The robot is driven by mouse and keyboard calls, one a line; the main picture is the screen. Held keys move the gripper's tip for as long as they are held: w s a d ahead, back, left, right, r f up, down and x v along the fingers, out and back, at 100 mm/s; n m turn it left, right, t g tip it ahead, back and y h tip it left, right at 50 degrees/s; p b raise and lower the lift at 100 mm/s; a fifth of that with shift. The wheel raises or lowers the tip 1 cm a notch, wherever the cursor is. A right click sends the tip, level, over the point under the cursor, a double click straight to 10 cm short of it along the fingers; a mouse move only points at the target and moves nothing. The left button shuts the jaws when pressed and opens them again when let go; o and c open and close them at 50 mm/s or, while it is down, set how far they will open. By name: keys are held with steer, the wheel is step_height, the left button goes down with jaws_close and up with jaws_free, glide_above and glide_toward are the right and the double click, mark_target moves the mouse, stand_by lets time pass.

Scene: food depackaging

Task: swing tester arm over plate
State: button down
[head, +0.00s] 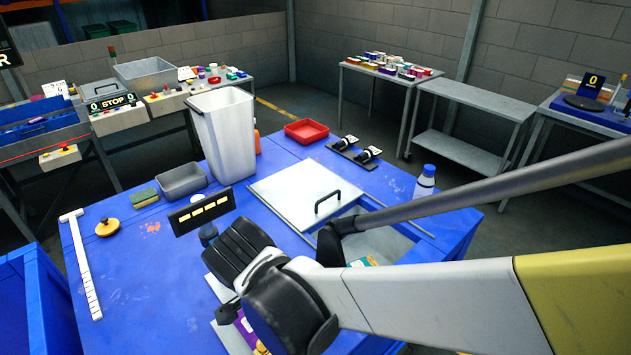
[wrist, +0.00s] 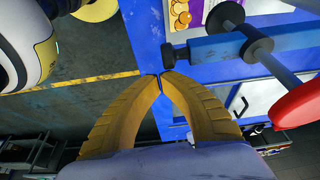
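In the wrist view, my gripper (wrist: 160,77) has its two yellow fingers brought together at the tips, with nothing seen between them. Just past the tips is the dark end of a blue bar (wrist: 215,47), which looks like the tester arm. A grey rod with dark collars (wrist: 262,50) crosses it, and a red disc (wrist: 298,106) sits at the rod's lower end. I cannot tell whether the fingertips touch the bar. A printed package (wrist: 190,14) lies beyond it. In the head view, a pale plate (head: 226,335) shows partly beside my arm, which hides the gripper and bar.
A dark display (head: 202,211) stands near my arm.

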steer(key=shift+s+a, duration=0.8)
step_height(320, 180, up, 10)
steer(key=p, duration=0.2)
steer(key=shift+w+d, duration=0.25)
steer(key=shift+d, duration=0.05)
steer(key=shift+d, duration=0.1)
stand_by(0.4)
